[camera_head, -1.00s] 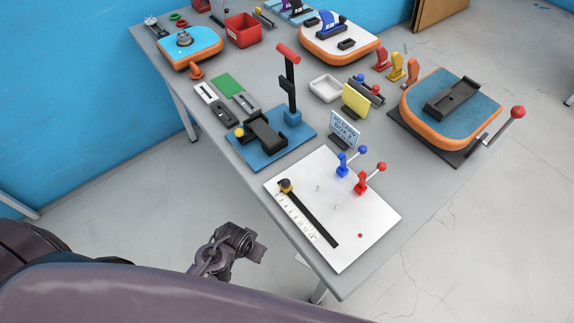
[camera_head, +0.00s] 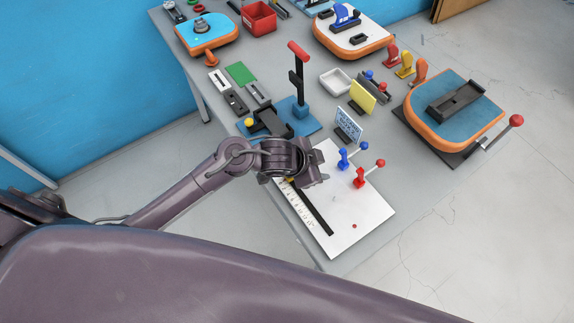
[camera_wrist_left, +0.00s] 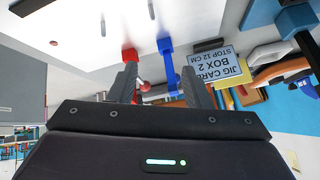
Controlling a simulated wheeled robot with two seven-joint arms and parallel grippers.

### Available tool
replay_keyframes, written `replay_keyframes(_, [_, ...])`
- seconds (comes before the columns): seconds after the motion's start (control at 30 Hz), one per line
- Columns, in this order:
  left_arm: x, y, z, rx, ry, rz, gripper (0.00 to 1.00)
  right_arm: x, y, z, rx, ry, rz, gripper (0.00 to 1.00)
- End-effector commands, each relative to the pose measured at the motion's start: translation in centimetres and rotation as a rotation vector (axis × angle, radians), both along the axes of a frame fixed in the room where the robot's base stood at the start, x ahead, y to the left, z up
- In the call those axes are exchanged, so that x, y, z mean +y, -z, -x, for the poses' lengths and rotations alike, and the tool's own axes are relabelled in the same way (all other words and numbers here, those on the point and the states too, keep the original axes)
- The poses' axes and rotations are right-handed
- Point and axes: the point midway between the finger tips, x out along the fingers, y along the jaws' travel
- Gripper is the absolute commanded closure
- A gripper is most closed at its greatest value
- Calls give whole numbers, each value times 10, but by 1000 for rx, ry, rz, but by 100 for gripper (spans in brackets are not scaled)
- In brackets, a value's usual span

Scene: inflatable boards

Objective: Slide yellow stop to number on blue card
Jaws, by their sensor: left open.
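The white board (camera_head: 350,220) carries a black slot (camera_head: 312,212) with a ruler scale (camera_head: 297,208) beside it. The yellow stop (camera_head: 290,180) at the slot's far end is mostly hidden by my left gripper (camera_head: 318,166), which is open above the board's far left part. The light blue card (camera_head: 349,123) stands behind the board. In the left wrist view the card (camera_wrist_left: 222,68) is upside down and reads "JIG CARD BOX 2 STOP 12 CM". There my left gripper (camera_wrist_left: 160,82) has its fingers apart with nothing held. My right gripper is not seen.
Blue (camera_head: 345,159) and red (camera_head: 361,177) levers stand on the board, close to my left gripper. A blue base with a tall red-handled lever (camera_head: 299,75) stands beyond. A yellow card (camera_head: 363,97) and white tray (camera_head: 335,81) are farther back.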

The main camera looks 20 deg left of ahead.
Motion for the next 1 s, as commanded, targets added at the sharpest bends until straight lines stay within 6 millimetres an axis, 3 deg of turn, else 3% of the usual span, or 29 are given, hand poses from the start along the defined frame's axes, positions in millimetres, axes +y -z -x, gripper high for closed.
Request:
replay_keyframes(0.1, [10, -6, -9, 12, 222, -57, 56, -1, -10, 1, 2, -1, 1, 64])
replay_keyframes(0.2, [37, -5, -6, 89, 346, -103, 56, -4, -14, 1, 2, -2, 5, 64])
replay_keyframes(0.4, [96, -11, 3, 259, 433, -163, 56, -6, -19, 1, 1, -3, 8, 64])
replay_keyframes(0.5, [109, -14, 7, 301, 440, -171, 56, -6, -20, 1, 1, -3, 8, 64])
replay_keyframes(0.67, [107, -2, 8, 318, 441, -170, 56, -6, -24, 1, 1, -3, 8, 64])
replay_keyframes(1.0, [87, 45, 6, 315, 442, -171, 56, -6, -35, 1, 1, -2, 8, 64])
